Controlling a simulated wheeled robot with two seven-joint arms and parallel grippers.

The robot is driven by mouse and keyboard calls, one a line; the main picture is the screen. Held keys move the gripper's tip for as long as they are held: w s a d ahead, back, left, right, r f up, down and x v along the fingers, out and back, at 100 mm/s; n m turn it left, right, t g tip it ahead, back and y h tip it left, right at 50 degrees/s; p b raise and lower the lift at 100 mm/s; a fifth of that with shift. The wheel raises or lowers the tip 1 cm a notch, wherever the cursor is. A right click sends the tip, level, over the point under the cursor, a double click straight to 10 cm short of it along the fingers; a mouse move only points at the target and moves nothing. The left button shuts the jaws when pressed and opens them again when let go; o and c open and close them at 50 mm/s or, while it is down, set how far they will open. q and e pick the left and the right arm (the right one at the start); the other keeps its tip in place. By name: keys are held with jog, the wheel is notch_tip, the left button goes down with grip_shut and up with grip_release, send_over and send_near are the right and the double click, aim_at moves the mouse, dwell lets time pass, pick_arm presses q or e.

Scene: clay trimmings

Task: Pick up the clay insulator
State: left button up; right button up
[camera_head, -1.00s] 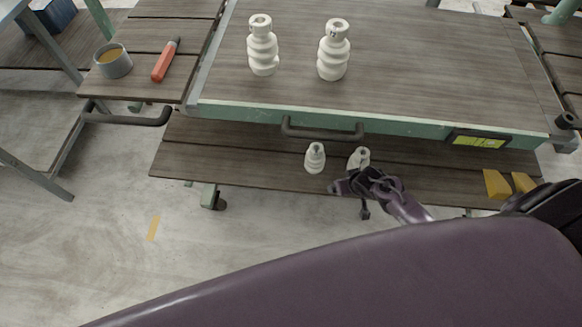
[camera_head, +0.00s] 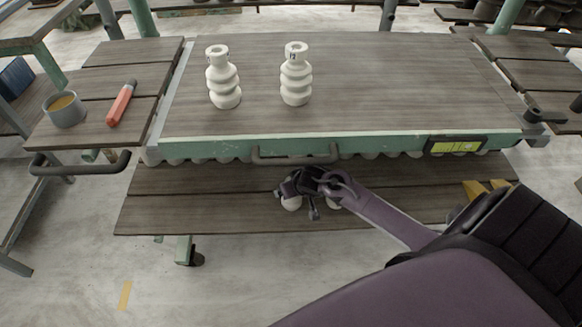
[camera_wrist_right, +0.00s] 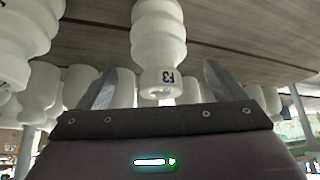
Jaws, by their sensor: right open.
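Two tall white ribbed clay insulators, a left one (camera_head: 224,78) and a right one (camera_head: 296,75), stand upright on the tabletop. In the right wrist view, the open fingers of my right gripper (camera_wrist_right: 158,74) lie either side of a white insulator (camera_wrist_right: 158,35) with a dark printed mark. Contact cannot be told. My left gripper is out of view.
More white insulators (camera_wrist_right: 78,85) stand behind, with one close at the left (camera_wrist_right: 22,45) in the wrist view. The table's green front edge and handle (camera_head: 295,157) overhang the lower shelf (camera_head: 165,200).

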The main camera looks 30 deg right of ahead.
jog(key=x, duration=0.3)
jog(key=shift+w+d+f+b, duration=0.1)
jog(key=shift+f+b, duration=0.1)
jog(key=shift+b, duration=0.15)
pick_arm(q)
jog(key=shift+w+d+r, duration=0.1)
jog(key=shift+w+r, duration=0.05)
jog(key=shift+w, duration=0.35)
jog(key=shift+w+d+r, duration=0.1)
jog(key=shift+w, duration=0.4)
pick_arm(e)
jog(key=shift+c, duration=0.3)
jog(key=c, duration=1.4)
jog(key=shift+r, duration=0.15)
jog(key=shift+c, duration=0.2)
